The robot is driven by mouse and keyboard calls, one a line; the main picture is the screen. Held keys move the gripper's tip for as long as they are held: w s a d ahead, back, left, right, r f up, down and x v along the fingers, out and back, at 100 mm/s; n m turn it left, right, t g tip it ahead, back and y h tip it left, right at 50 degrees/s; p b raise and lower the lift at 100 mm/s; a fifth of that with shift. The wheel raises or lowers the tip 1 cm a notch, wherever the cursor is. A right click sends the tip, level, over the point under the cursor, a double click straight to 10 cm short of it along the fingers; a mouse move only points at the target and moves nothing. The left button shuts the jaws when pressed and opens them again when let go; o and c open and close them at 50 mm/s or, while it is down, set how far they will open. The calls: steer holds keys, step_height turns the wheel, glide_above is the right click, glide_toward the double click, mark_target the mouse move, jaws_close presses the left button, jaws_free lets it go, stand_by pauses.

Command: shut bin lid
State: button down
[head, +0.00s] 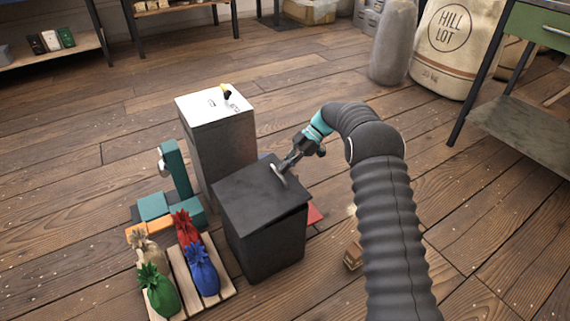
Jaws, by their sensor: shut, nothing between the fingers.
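A dark grey bin (266,243) stands on the floor at the centre of the head view. Its black lid (258,203) lies across the top and looks flat or nearly so; I cannot tell whether a small gap is left under it. My gripper (281,173) is shut and empty, pointing down at the lid's far right part. Its tips are at or just above the lid surface; contact cannot be made out. My arm reaches in from the right.
A grey cabinet (222,152) with a white top stands just behind the bin. A slatted pallet (222,268) with several coloured sacks and a teal device (176,168) are to the left. A small brown block (353,257) lies right of the bin.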

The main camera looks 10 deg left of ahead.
steer(key=shift+w+d+f+b, duration=0.15)
steer(key=shift+f+b, duration=0.2)
steer(key=shift+f, duration=0.3)
steer(key=shift+w+d+f+b, duration=0.1)
steer(key=shift+f+b, duration=0.25)
steer(key=shift+f, duration=0.3)
steer(key=shift+r, duration=0.1)
